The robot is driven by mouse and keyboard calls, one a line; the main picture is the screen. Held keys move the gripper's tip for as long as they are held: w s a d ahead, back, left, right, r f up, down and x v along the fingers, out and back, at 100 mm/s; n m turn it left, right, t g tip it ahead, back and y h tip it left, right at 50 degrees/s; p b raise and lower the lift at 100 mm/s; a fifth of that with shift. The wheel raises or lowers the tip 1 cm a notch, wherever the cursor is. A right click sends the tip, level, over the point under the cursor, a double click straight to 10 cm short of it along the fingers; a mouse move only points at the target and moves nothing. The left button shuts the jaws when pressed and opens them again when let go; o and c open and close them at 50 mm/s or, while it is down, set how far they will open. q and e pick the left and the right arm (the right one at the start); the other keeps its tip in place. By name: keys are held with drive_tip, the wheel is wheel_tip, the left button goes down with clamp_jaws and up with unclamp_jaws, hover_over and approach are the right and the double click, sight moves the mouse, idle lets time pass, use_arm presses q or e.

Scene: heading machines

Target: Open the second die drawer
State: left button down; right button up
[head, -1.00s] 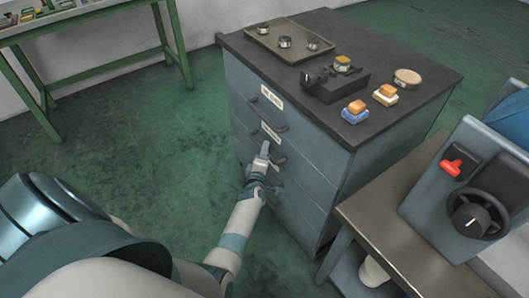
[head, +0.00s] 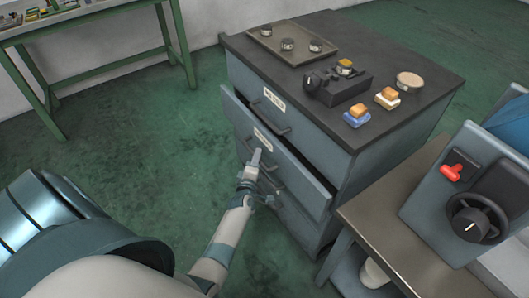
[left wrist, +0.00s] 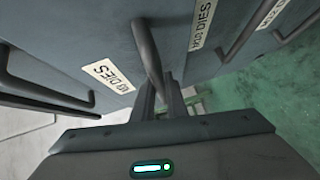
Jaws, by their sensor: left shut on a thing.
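The grey-blue cabinet (head: 315,145) has a stack of drawers with labels and bar handles. The second drawer (head: 240,120) stands partly open, its front out past the drawer above. My left gripper (head: 256,158) is at its front, by the label. The drawer's inside is mostly hidden in the head view. My right gripper is not in view.
On the cabinet top are a tray (head: 262,41) with several round dies, a black fixture (head: 338,86), coloured blocks (head: 357,112) and a round disc (head: 410,79). A bench with a machine panel (head: 455,205) stands close at right. The green floor at left is clear.

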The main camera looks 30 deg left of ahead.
use_arm(q)
drive_tip(key=s+a, duration=0.4)
drive_tip(key=s, duration=0.6)
drive_tip(key=s+a, duration=0.4)
drive_tip(key=s, duration=0.6)
drive_tip(key=s+a, duration=0.4)
drive_tip(key=s, duration=0.6)
drive_tip(key=shift+s+a, duration=0.15)
drive_tip(key=shift+a, duration=0.05)
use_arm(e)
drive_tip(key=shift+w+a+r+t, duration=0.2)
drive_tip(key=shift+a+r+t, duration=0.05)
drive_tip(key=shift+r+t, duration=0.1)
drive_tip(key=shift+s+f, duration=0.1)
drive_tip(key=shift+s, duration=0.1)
use_arm(q)
drive_tip(key=c, duration=2)
unclamp_jaws()
drive_tip(key=shift+c, duration=0.2)
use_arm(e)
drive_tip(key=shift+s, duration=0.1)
